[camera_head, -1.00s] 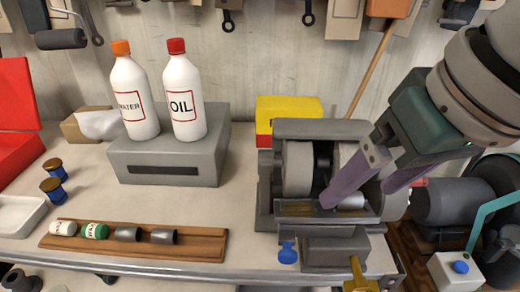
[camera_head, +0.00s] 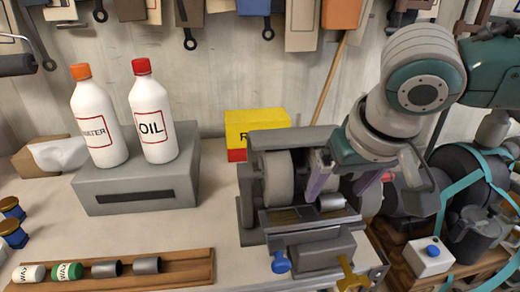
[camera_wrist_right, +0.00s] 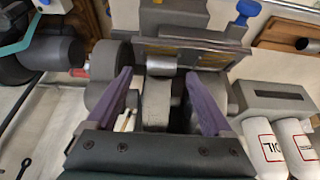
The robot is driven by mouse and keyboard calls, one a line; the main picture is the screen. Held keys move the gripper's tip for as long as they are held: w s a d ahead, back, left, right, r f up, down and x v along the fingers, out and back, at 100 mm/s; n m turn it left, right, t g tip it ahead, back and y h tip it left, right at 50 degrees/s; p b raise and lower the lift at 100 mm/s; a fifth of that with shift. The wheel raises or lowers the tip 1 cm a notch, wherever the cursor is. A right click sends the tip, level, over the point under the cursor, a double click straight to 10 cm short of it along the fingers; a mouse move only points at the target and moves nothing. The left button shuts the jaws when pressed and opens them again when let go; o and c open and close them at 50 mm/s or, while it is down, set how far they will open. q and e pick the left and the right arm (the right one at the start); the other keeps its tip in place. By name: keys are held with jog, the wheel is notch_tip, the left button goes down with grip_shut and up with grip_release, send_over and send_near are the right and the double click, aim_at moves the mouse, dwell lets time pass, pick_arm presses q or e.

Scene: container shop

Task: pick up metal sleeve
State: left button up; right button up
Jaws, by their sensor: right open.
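A short metal sleeve (camera_head: 331,202) lies on the narrow rest at the front of the grey grinding machine (camera_head: 247,215). In the right wrist view the sleeve (camera_wrist_right: 166,63) lies at the machine's rest, beyond the fingertips. My right gripper (camera_head: 337,188) is open with purple fingers, over the grinder wheels and just behind the sleeve. In the wrist view the gripper (camera_wrist_right: 158,74) spans a wheel and holds nothing. Two more dark metal sleeves (camera_head: 147,265) lie in the wooden tray (camera_head: 195,256) at lower left. My left gripper is not in view.
A white WATER bottle (camera_head: 97,125) and an OIL bottle (camera_head: 154,120) stand on a grey box (camera_head: 135,185). A yellow box (camera_head: 258,122) sits behind the grinder. Two wax containers (camera_head: 67,272) lie in the tray. Bare bench lies between tray and grinder.

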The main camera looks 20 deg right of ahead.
jog(key=shift+x, duration=0.9)
grip_shut()
